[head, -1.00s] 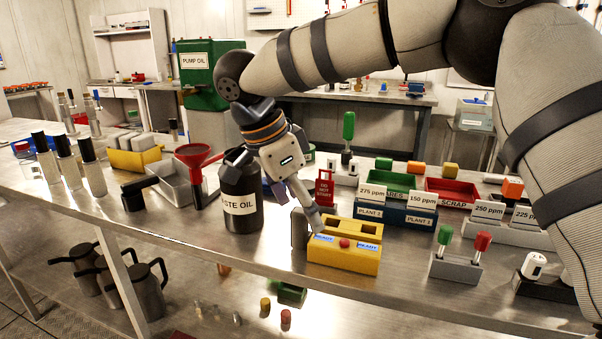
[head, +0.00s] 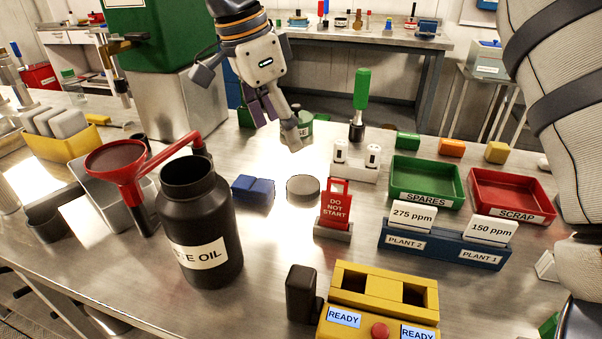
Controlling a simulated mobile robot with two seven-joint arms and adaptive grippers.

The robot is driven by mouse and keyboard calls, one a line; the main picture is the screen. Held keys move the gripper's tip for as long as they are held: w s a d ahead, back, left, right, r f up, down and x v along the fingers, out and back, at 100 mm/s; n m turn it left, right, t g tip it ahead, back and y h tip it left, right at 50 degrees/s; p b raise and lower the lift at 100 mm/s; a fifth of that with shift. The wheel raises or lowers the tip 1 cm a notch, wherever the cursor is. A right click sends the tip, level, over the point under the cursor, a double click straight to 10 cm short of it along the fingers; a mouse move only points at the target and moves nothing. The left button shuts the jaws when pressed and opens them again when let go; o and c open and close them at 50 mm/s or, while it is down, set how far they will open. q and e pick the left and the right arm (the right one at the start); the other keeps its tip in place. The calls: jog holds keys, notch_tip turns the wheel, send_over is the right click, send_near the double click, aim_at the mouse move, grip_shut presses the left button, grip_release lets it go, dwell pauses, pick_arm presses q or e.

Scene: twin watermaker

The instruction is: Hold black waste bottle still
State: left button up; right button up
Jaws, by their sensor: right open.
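The black waste bottle (head: 205,235) stands upright on the metal bench at left of centre in the head view. Its wide mouth is open, and its white label is turned left, showing only the end of "WASTE OIL". My right gripper (head: 279,123) hangs beyond the bottle and to its right, above the bench's far part. Its fingers point down, apart and empty, clear of the bottle. My left gripper is not in view.
A red funnel (head: 115,160) on a stand is close at the bottle's left. A blue folded item (head: 253,188) and a grey disc (head: 303,188) lie to its right. A red "DO NOT START" tag (head: 337,205) and a yellow charger-like box (head: 380,315) stand farther right.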

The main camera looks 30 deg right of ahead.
send_over(303, 184)
jog(key=a, duration=0.2)
jog(key=f, duration=0.6)
jog(key=shift+w+a+f, duration=0.15)
jog(key=shift+a+f, duration=0.05)
jog(key=shift+f, duration=0.1)
jog(key=shift+f, duration=0.1)
jog(key=x, duration=0.5)
jog(key=shift+d, duration=0.35)
jog(key=c, duration=0.8)
